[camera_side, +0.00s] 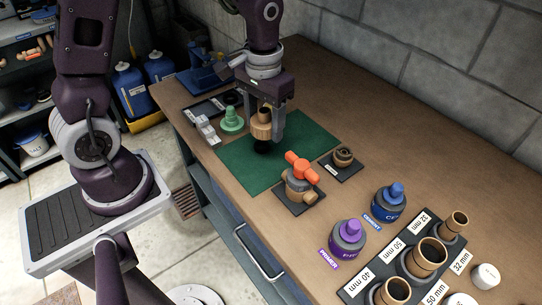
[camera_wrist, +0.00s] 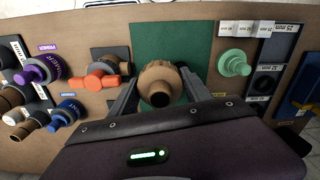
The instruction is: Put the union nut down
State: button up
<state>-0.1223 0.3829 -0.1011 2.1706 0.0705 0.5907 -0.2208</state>
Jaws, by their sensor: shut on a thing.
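The union nut, a tan-brown round piece with a wide collar and a narrower open end, is in my gripper. In the side view the nut (camera_side: 261,128) hangs over the green mat (camera_side: 232,165), with a dark shadow under it, so it seems a little above the mat. My gripper (camera_side: 264,122) points down with one finger on each side of it. In the wrist view the nut (camera_wrist: 158,83) sits between the fingertips (camera_wrist: 160,90), its open end facing the camera. The green mat (camera_wrist: 150,40) shows behind it. The nut's underside is hidden.
An orange-handled valve (camera_side: 301,178) stands on a dark pad right of the mat, with a brown ring (camera_side: 343,155) on another pad. A green stepped piece (camera_side: 232,119) is at the left. Purple (camera_side: 347,236) and blue (camera_side: 389,202) cans stand nearer. The mat's front part is clear.

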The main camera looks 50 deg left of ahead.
aim_at(263, 170)
jog(key=shift+s+d+f+n, duration=0.25)
jog(key=shift+s+d+f, duration=0.05)
jog(key=shift+s+f, duration=0.25)
jog(key=shift+s+d+f+n, duration=0.3)
jog(key=shift+s+f, duration=0.1)
jog(key=shift+f, duration=0.15)
notch_tip(263, 170, down, 7)
jog(key=shift+w+r, duration=0.1)
jog(key=shift+r, duration=0.1)
jog(key=shift+f, duration=0.4)
jog(key=shift+f, duration=0.15)
jog(key=shift+f, duration=0.35)
jog(key=shift+f, duration=0.1)
